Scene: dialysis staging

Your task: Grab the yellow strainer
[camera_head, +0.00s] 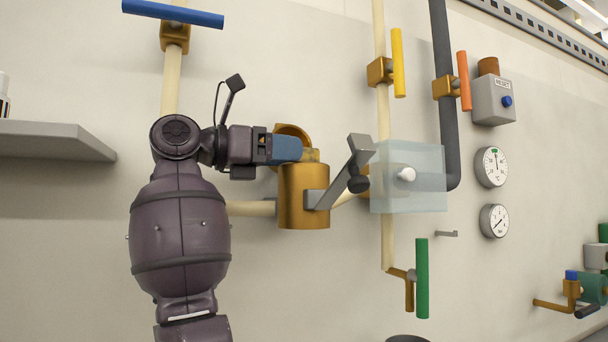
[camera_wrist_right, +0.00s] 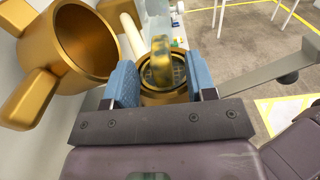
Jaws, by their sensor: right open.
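The yellow strainer (camera_wrist_right: 160,62) shows in the right wrist view as a mottled yellow upright piece above the round mouth of a brass housing (camera_wrist_right: 165,97). How far it sits inside is hard to tell. In the head view the housing (camera_head: 303,200) is a brass cylinder on the wall pipe, and the strainer's top (camera_head: 311,155) shows just past my fingers. My right gripper (camera_wrist_right: 160,82) is open, its blue fingers on either side of the strainer with visible gaps. In the head view this gripper (camera_head: 287,149) is just above the housing's rim. My left gripper is not in view.
A grey lever (camera_head: 345,170) with a black knob sticks out from the housing's right side. A brass ring (camera_wrist_right: 88,42) opens close to the left finger. A translucent box (camera_head: 425,190) and a green handle (camera_head: 422,280) are to the right. A grey shelf (camera_head: 55,140) is at left.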

